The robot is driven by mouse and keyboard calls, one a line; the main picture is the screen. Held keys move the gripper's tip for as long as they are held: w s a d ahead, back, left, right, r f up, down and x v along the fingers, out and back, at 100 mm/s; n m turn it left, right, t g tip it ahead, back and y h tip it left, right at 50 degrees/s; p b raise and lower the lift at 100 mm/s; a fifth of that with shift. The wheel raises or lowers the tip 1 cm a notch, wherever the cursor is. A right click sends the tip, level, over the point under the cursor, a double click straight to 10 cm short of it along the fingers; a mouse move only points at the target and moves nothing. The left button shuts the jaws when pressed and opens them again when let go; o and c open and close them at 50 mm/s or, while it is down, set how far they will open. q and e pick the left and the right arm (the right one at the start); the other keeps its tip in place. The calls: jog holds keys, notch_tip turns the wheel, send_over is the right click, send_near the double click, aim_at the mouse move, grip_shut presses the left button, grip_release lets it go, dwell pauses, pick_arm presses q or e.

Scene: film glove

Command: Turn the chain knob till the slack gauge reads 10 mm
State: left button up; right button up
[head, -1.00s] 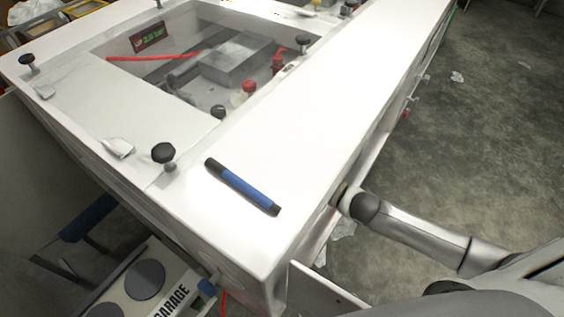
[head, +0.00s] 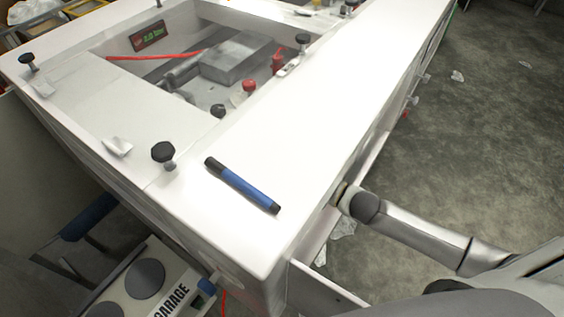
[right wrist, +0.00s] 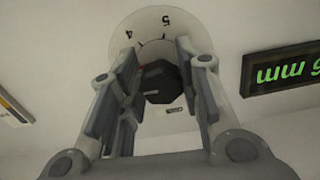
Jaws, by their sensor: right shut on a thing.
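In the right wrist view the black faceted chain knob (right wrist: 160,82) sits in front of a pale round dial (right wrist: 150,27) with the numbers 4 and 5 showing upside down. My right gripper (right wrist: 157,68) has its fingers on both sides of the knob and is shut on it. The slack gauge (right wrist: 285,72) is a dark display with green characters, upside down and cut off by the right edge. "mm" shows, but the full number cannot be read. In the head view my right arm reaches the bench's right side, where its gripper is hidden. My left gripper is not in view.
A white bench (head: 300,130) has a blue marker (head: 242,186) on top and several black knobs along its edges. Its recess holds a grey box (head: 237,57), a red cable and a small green-lit display (head: 149,37). Concrete floor (head: 490,130) is mostly open at right.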

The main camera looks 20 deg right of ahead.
jog(key=n, duration=0.4)
jog(key=shift+w+d+n, duration=0.1)
jog(key=shift+n, duration=2)
jog(key=shift+b, duration=0.3)
jog(key=o, duration=1)
jog(key=v, duration=1.2)
